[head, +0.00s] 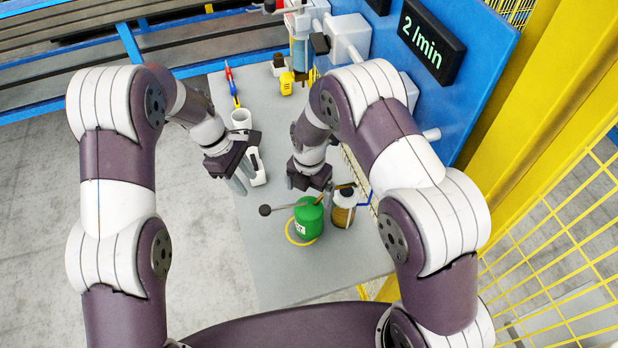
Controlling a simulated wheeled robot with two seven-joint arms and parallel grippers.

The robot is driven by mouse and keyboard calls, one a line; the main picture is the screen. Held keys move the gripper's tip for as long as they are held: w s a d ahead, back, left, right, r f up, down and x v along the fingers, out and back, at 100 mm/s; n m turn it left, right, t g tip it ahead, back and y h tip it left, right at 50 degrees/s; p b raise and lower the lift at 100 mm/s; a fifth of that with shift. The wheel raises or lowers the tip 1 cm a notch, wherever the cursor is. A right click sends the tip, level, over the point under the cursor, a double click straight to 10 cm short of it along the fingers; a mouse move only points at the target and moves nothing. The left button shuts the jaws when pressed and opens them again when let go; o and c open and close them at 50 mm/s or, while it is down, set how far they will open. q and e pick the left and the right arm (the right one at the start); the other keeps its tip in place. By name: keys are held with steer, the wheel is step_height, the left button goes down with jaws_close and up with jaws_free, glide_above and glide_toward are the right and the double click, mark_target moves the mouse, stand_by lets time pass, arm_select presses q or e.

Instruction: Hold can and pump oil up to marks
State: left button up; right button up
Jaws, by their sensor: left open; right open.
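A green can (309,224) stands on the grey table, with a lever ending in a dark knob (265,210) reaching out to its left. A yellow loop (290,233), perhaps a hose, curves around its left side. A bottle with amber contents (342,214) and a pale top stands just right of the can. Marks on it are too small to see. My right gripper (326,194) is open, pointing down above the can's top and lever; whether it touches is unclear. My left gripper (241,182) is open and empty, up and left of the can.
Red and blue tools (232,86) and a yellow object (286,83) are further back. The front table is clear.

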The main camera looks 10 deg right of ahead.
step_height(320, 180, down, 7)
steer(key=shift+f, duration=0.2)
arm_select(q)
steer(key=shift+s, duration=0.1)
arm_select(e)
steer(key=c, duration=1.2)
arm_select(q)
jaws_close()
arm_select(e)
steer(key=shift+o, duration=0.2)
steer(key=shift+s+d+r, duration=0.1)
steer(key=shift+s, duration=0.05)
arm_select(q)
step_height(320, 180, up, 6)
steer(key=m+t+y, duration=0.2)
steer(key=m+y, duration=0.3)
steer(key=m, duration=0.6)
glide_above(266, 208)
steer(key=d, duration=0.2)
arm_select(e)
steer(key=shift+a, duration=0.25)
arm_select(q)
steer(key=f, duration=0.4)
steer(key=a+f, duration=0.1)
steer(key=f, duration=0.9)
steer(key=shift+a+f, duration=0.1)
steer(key=shift+a, duration=0.2)
arm_select(e)
steer(key=shift+d, duration=0.1)
